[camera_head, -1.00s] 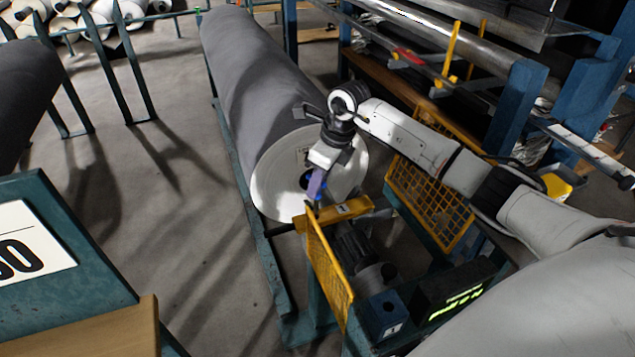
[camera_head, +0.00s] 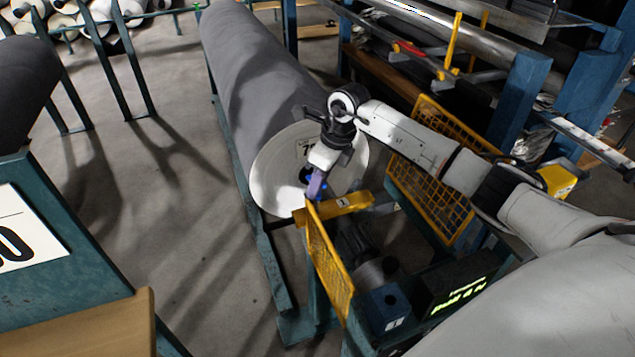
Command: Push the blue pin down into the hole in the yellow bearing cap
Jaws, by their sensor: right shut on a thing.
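The yellow bearing cap (camera_head: 346,206) sits at the near end of the big grey roll, above the blue-green stand. My right gripper (camera_head: 317,190) points down over the cap's left part, in front of the roll's white end disc. It is shut on the blue pin (camera_head: 316,188), of which only a small blue part shows between the fingers. The pin is close to the cap's top. The hole is hidden, and I cannot tell whether the pin is in it. My left gripper is not in view.
The grey roll (camera_head: 255,70) with its white end disc (camera_head: 275,180) lies behind the cap. Yellow mesh guards (camera_head: 328,262) stand left and right of a dark motor (camera_head: 362,250). A blue box (camera_head: 387,308) and a lit display (camera_head: 460,297) are in front.

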